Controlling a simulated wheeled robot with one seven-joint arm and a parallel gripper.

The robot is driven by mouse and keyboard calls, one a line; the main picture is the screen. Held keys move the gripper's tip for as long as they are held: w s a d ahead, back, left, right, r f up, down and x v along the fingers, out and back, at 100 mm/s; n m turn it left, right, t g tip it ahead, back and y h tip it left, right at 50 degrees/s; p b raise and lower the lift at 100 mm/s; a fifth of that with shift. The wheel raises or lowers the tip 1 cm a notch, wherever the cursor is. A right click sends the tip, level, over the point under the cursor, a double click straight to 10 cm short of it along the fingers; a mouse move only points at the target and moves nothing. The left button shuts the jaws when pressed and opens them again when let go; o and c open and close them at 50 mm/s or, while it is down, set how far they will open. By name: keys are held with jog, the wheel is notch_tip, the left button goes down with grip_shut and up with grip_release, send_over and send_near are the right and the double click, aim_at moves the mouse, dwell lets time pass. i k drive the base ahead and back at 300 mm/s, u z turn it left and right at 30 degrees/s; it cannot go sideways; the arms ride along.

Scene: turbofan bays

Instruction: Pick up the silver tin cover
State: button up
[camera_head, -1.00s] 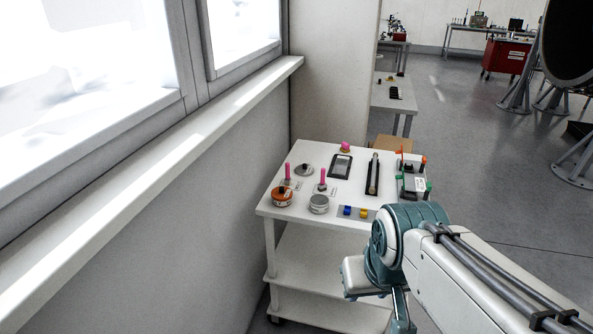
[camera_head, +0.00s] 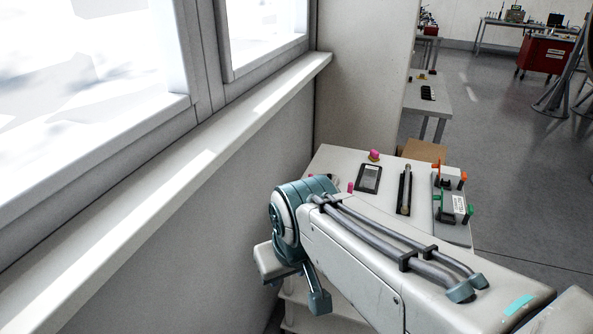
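The silver tin cover is not clearly visible now; my arm hides the front left of the white cart top (camera_head: 336,157), where round silver items showed earlier. A small sliver of something dark and grey (camera_head: 334,177) shows just above my arm, too little to name. My arm reaches in from the lower right across the cart's front. Its teal joint is over the cart's left side. A teal piece hanging below this joint may belong to my gripper (camera_head: 318,301); two fingertips cannot be made out, nor whether anything is held.
On the cart are a dark framed plate (camera_head: 368,179), a long dark tray with a tool (camera_head: 405,190), a grey rack with orange and green parts (camera_head: 452,205), and pink-topped items (camera_head: 374,155). A wall and window sill (camera_head: 250,110) bound the left. Open floor (camera_head: 530,190) lies right.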

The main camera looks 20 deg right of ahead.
aim_at(334, 177)
jog(key=z, duration=0.35)
jog(key=i, duration=1)
jog(key=z, duration=0.75)
